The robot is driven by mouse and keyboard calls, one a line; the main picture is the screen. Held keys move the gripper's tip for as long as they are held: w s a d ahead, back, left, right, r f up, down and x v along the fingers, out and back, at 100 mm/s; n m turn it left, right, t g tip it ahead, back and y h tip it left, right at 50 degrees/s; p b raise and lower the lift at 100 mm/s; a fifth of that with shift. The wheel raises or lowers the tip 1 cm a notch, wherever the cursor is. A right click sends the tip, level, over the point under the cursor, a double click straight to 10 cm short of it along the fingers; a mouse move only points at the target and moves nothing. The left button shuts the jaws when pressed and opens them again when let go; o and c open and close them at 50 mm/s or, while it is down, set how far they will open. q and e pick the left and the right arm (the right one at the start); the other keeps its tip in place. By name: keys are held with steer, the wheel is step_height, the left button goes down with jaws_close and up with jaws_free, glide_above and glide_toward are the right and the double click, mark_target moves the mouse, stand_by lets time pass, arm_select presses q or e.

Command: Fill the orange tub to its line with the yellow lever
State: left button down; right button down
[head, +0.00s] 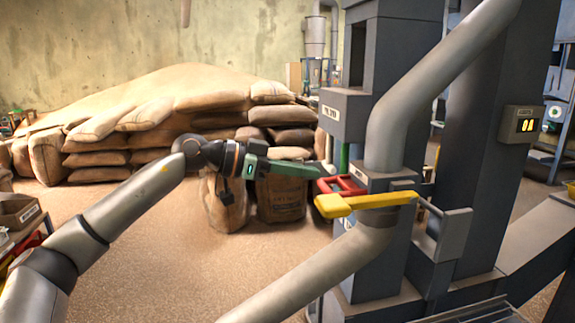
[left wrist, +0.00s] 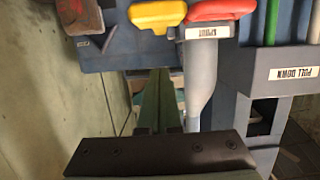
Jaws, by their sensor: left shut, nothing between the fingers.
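The yellow lever (head: 365,203) sticks out to the left from the grey pipe joint in the head view. It also shows at the top of the left wrist view (left wrist: 157,15). A red handle (head: 342,186) sits just above and behind it, and shows beside it in the left wrist view (left wrist: 220,9). My left gripper (head: 322,170) is shut and empty, its green fingers pointing right, just left of the red handle and above the yellow lever's free end. In the left wrist view its fingertips (left wrist: 158,72) end short of the yellow lever. The orange tub and my right gripper are not in view.
A grey spout (left wrist: 200,75) with a label hangs below the handles in the left wrist view. The dark grey machine tower (head: 480,150) and its bent pipe (head: 405,110) fill the right. Stacked sacks (head: 165,110) stand behind. The floor at left centre is clear.

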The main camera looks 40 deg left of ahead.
mark_target(323, 202)
arm_select(q)
steer(key=x, duration=0.4)
steer(key=shift+r+p, duration=0.2)
steer(key=shift+p, duration=0.2)
step_height(323, 202, down, 3)
steer(key=shift+w+d+b, duration=0.1)
steer(key=shift+w+b, duration=0.05)
steer(key=shift+b, duration=0.15)
steer(key=shift+f, duration=0.7)
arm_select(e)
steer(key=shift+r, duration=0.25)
